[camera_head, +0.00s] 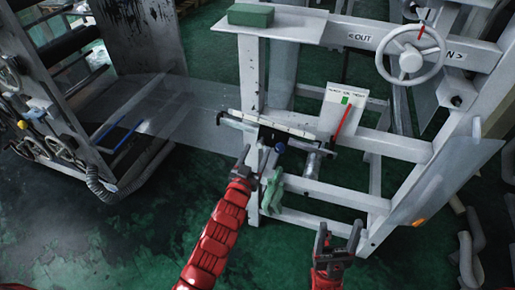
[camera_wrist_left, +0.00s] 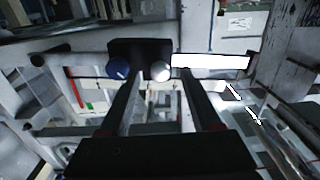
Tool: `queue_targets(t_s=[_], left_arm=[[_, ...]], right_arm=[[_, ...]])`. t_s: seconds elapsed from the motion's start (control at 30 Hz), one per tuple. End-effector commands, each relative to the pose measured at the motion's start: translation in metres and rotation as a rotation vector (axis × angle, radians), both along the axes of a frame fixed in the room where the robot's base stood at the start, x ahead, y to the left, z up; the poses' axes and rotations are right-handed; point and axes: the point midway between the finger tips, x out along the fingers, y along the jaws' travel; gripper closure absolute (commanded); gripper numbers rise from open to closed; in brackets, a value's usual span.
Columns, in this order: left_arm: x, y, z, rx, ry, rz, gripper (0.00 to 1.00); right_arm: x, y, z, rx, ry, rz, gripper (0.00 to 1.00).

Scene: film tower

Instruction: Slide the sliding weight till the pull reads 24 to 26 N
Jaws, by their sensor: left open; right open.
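The sliding weight appears to be a dark block (camera_head: 268,135) on a pale bar (camera_head: 298,130) at the middle of the white frame. It carries a blue knob (camera_head: 280,148). In the left wrist view the block (camera_wrist_left: 140,50) lies just beyond my fingers, with the blue knob (camera_wrist_left: 119,68) and a silver ball (camera_wrist_left: 161,71) on its near side. My left gripper (camera_head: 255,159) is open and empty, just short of the block. My right gripper (camera_head: 338,236) is open and empty, low at the right. A white plate (camera_head: 335,110) has a green mark and a red pointer; its value is unreadable.
A white handwheel (camera_head: 411,54) with OUT and IN labels stands at the upper right. A green block (camera_head: 251,15) lies on the top shelf. A green clamp-like part (camera_head: 272,190) hangs below the bar. Another machine (camera_head: 50,90) stands at the left; green floor lies between.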

Motion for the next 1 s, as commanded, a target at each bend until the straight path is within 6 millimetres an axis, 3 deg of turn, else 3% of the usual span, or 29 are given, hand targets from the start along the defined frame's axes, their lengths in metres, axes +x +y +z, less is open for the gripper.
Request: queue_targets(t_s=[0.17, 0.47, 0.83, 1.0], left_arm=[[0.0131, -0.0047, 0.0011, -0.002, -0.002, -0.001, 0.36], [0.0149, -0.0053, 0.0004, -0.001, -0.001, -0.001, 0.36], [0.0147, -0.005, 0.0003, 0.0, -0.001, -0.001, 0.99], [0.0147, -0.0049, 0.0003, 0.0, -0.001, 0.0, 1.0]], right_arm=[[0.0, 0.0, 0.0025, 0.0, 0.0, 0.0, 0.3], [0.0, 0.0, 0.0024, 0.0, 0.0, 0.0, 0.3], [0.0, 0.0, 0.0024, 0.0, 0.0, 0.0, 0.3], [0.0, 0.0, 0.0025, 0.0, 0.0, 0.0, 0.3]])
